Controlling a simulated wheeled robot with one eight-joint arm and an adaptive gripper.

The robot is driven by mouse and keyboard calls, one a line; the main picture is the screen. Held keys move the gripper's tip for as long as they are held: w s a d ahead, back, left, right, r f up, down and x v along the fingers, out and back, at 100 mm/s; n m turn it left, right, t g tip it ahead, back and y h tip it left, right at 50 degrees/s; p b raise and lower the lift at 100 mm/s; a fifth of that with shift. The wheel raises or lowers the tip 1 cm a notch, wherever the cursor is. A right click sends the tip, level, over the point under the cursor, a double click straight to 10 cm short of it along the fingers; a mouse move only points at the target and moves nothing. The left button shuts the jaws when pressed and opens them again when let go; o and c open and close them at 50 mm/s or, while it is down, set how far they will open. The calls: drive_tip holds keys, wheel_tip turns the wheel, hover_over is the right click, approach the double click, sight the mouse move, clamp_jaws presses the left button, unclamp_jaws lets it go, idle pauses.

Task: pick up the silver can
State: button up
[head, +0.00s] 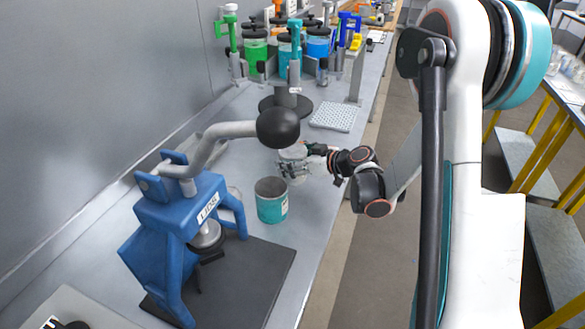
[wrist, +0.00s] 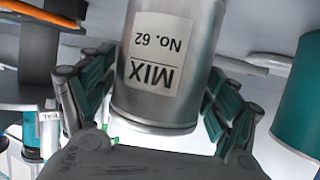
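The silver can (wrist: 192,70) fills the middle of the wrist view. Its pale label reads "MIX No. 62" upside down. My gripper (wrist: 163,80) has one dark green finger pad on each side of it, close to its wall. I cannot tell whether the pads touch it. In the head view my gripper (head: 294,168) is around the can (head: 293,152) above the right part of the bench, beyond the teal can. The can is partly hidden there by the fingers and a black ball, and its base is hard to see.
An open teal can (head: 272,204) stands just nearer on the bench. A blue stand (head: 180,222) with a grey bent arm ending in a black ball (head: 278,127) is to the left. A white perforated rack (head: 334,117) and several coloured drum agitators (head: 288,50) are farther back.

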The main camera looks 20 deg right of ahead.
drive_tip(key=c, duration=0.7)
drive_tip(key=shift+c, duration=0.2)
drive_tip(key=shift+r, duration=0.1)
